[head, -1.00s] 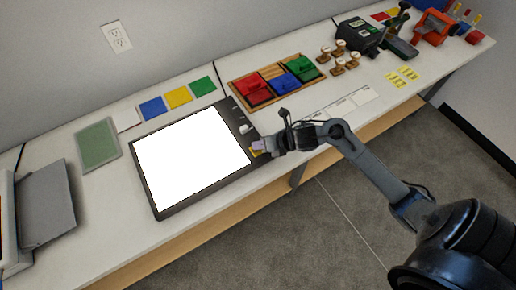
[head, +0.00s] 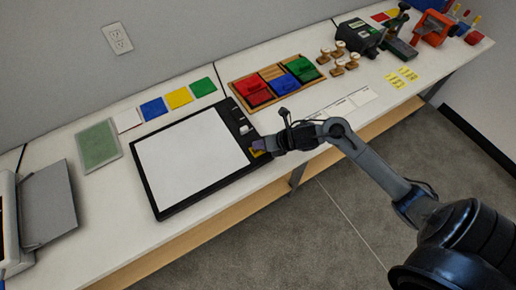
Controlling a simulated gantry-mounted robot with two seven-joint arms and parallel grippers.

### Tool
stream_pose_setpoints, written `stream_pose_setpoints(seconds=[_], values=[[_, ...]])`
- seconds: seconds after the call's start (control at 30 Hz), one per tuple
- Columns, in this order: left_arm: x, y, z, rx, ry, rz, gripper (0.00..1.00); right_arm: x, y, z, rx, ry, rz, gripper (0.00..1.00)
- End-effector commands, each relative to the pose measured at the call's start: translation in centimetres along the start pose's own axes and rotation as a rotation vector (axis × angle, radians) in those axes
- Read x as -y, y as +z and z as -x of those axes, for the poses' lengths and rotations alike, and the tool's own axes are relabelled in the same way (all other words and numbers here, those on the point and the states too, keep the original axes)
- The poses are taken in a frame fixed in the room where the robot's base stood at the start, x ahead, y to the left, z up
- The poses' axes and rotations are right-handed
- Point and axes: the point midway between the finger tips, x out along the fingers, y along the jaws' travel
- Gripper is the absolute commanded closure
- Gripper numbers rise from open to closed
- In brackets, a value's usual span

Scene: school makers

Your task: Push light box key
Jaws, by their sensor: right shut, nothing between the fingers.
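The light box (head: 158,190) is a black-framed flat panel lying on the table, with a pale, evenly white screen (head: 190,158). A dark key strip runs along its right side, with a small white key (head: 245,129) and a yellow key (head: 257,153) at its near end. My right gripper (head: 260,146) is shut and empty, with its fingertips at the yellow key and partly covering it. I cannot tell whether the fingertips press on the key. My left gripper is out of view.
Behind the box lie coloured squares (head: 178,97) and a green board (head: 98,146). A wooden tray (head: 236,86) with red, blue and green pieces and several stamps (head: 352,61) stand farther right. A grey panel (head: 48,205) stands at the left.

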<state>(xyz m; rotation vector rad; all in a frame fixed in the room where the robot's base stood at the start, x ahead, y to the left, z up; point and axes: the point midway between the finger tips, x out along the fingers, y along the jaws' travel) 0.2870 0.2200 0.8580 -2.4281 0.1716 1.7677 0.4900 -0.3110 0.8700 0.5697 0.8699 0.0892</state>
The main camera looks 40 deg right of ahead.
Motion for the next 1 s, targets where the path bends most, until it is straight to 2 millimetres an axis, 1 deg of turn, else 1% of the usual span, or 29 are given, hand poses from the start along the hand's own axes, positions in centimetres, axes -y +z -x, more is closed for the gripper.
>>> stream_pose_setpoints(seconds=[0.27, 0.8, 1.0], values=[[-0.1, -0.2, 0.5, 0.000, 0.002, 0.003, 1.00, -0.3, 0.3, 0.5, 0.001, 0.000, 0.001, 1.00], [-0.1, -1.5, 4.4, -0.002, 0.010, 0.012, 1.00, -2.9, 2.9, 3.9, 0.001, -0.001, 0.002, 1.00], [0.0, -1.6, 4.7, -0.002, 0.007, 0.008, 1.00, -3.1, 3.1, 4.2, 0.000, 0.000, 0.000, 1.00]])
